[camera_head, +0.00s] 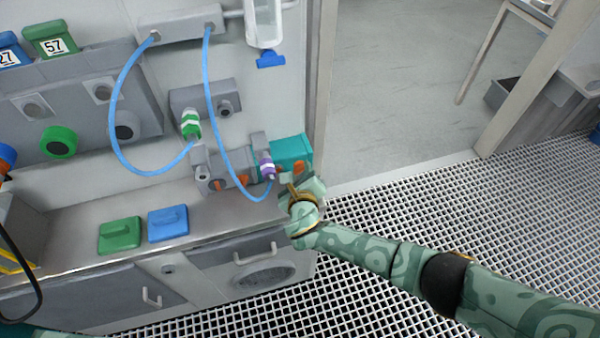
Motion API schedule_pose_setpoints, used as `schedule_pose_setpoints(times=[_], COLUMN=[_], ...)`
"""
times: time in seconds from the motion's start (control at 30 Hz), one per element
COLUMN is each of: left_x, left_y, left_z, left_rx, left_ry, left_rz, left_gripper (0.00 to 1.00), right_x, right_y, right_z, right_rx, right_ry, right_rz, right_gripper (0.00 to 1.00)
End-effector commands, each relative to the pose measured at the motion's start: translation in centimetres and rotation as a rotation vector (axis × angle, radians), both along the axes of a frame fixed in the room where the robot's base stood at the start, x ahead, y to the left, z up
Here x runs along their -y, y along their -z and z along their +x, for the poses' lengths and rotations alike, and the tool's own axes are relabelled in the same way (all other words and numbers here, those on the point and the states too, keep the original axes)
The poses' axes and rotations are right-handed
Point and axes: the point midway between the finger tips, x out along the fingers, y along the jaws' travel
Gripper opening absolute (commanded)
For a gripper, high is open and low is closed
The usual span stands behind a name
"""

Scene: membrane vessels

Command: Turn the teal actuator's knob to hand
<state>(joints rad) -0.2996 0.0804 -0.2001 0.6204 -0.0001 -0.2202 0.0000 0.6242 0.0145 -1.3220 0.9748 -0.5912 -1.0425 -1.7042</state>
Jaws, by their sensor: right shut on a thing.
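The teal actuator (291,147) is a box at the right end of the grey valve assembly on the wall panel. Its small orange knob (299,167) shows on the front, partly hidden by my gripper. My right gripper (289,182) reaches in from the lower right and is shut on the knob at the actuator's front. The fingertips are small and partly covered by the hand, so the knob's angle is hard to read. My left gripper is not in view.
A purple-and-white connector (267,168) with a blue hose sits just left of the actuator. A green-and-white connector (190,124) is further left. Grating floor is open at right.

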Motion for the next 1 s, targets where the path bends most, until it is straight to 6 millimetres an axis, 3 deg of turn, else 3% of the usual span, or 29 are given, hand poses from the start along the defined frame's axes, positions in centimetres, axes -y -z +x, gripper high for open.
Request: schedule_pose_setpoints(times=[0.03, 0.1, 0.47, 0.57, 0.8, 1.0], left_x=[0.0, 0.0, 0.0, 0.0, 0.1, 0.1], left_y=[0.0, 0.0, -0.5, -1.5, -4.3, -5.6], left_z=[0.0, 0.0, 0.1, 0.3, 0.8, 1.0], left_rx=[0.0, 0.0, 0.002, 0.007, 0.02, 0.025], left_ry=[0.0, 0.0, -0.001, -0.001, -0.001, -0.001], left_rz=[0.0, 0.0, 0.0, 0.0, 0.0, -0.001], left_gripper=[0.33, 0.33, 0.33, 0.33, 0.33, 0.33], right_x=[0.0, 0.0, 0.0, 0.2, 0.6, 1.0], right_y=[0.1, 0.1, -0.3, -1.0, -3.2, -4.4], right_z=[-0.1, -0.1, -0.7, -2.2, -8.3, -12.8], right_rx=[-0.002, -0.002, -0.001, -0.003, -0.004, -0.004], right_ry=[-0.001, -0.001, -0.001, -0.001, -0.001, 0.0], right_rz=[0.001, 0.001, 0.002, 0.002, 0.004, 0.002], right_gripper=[0.46, 0.6, 0.6, 0.6, 0.6, 0.6])
